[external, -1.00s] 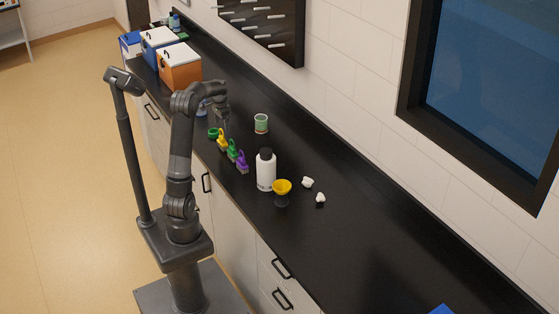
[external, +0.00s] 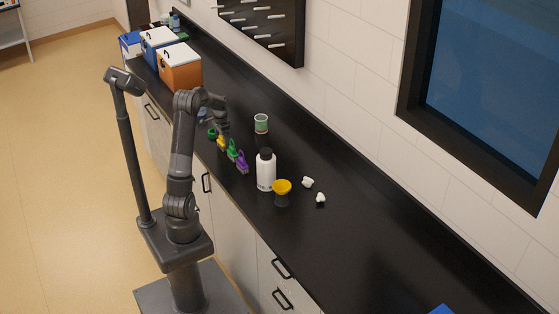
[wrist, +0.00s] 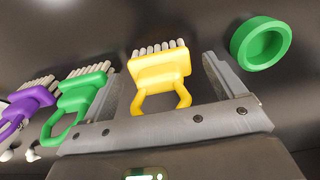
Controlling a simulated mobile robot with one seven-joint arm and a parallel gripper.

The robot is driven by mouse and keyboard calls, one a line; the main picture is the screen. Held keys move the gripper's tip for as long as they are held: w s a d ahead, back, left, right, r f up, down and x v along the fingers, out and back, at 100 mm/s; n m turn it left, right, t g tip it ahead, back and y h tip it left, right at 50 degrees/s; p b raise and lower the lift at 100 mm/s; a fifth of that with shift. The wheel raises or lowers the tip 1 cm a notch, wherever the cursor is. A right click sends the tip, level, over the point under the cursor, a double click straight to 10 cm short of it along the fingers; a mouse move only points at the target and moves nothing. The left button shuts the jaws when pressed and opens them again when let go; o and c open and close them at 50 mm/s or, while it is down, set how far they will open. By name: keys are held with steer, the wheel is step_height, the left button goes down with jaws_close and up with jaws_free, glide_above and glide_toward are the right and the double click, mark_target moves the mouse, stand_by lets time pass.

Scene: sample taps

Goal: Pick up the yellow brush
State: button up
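The yellow brush (wrist: 160,72) lies between the two fingers of my gripper (wrist: 165,85) in the wrist view. Its looped handle points toward the palm and its pale bristles point away. The fingers are open, with a gap on each side of the brush. In the external view my gripper (external: 222,132) is low over the counter at the brush row, and the yellow brush (external: 221,143) is partly hidden by it.
A green brush (wrist: 82,92) and a purple brush (wrist: 24,105) sit left of the yellow one, the green close to the left finger. A green ring-shaped cup (wrist: 261,43) is beyond the right finger. A white bottle (external: 266,172) and yellow-topped cup (external: 282,188) stand nearer on the counter.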

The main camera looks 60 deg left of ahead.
steer(key=c, duration=1)
